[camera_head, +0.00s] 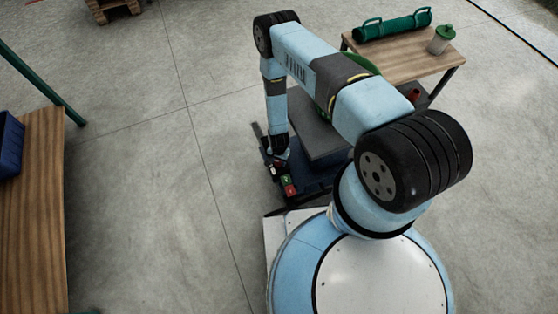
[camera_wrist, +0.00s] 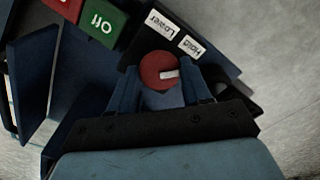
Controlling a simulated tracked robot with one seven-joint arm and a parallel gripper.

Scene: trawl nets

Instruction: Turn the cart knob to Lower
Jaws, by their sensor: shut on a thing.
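The round red cart knob (camera_wrist: 152,66) sits between the fingertips of my gripper (camera_wrist: 160,76) in the wrist view. The fingers are shut on its sides. A white mark on the knob points right, below the Hold label (camera_wrist: 190,45) and away from the Lower label (camera_wrist: 162,20); the labels appear upside down. Any label farther right is not visible. In the head view, my gripper (camera_head: 277,158) is low at the left edge of the dark cart (camera_head: 312,138). I cannot make out the knob there.
A green Off button (camera_wrist: 101,22) and a red button (camera_wrist: 66,6) sit left of the labels. A wooden table (camera_head: 405,60) with a green roll (camera_head: 393,26) and a lidded cup (camera_head: 440,40) stands behind the cart. Floor to the cart's left is clear.

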